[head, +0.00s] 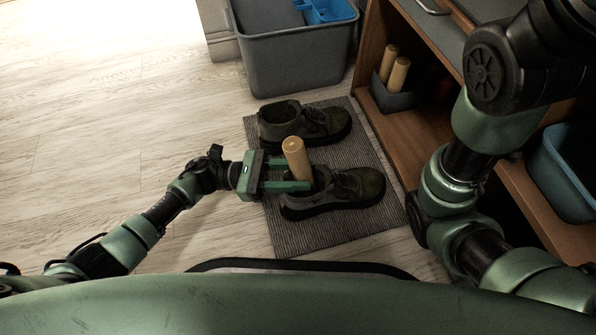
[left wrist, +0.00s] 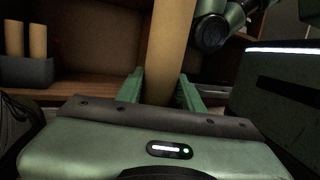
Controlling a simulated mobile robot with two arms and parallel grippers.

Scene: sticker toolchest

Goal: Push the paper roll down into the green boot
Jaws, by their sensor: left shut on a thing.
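Two dark green boots stand on a grey ribbed mat (head: 300,235). The nearer green boot (head: 350,188) has its toe to the right, and the farther boot (head: 315,122) stands behind it. A tan paper roll (head: 295,152) rises from the opening of the nearer boot, tilted slightly. My left gripper (head: 300,180) is shut on the roll just above the boot's opening. In the left wrist view the roll (left wrist: 168,50) stands between the two green fingers (left wrist: 160,92). The roll's lower end is hidden. My right arm shows at the right, but its gripper is out of view.
A wooden shelf (head: 400,128) at the right holds a grey box (head: 393,98) with two more paper rolls (head: 398,75). A grey bin (head: 295,65) with a blue insert stands at the back. A teal bin (head: 570,165) is at the far right. The floor at left is clear.

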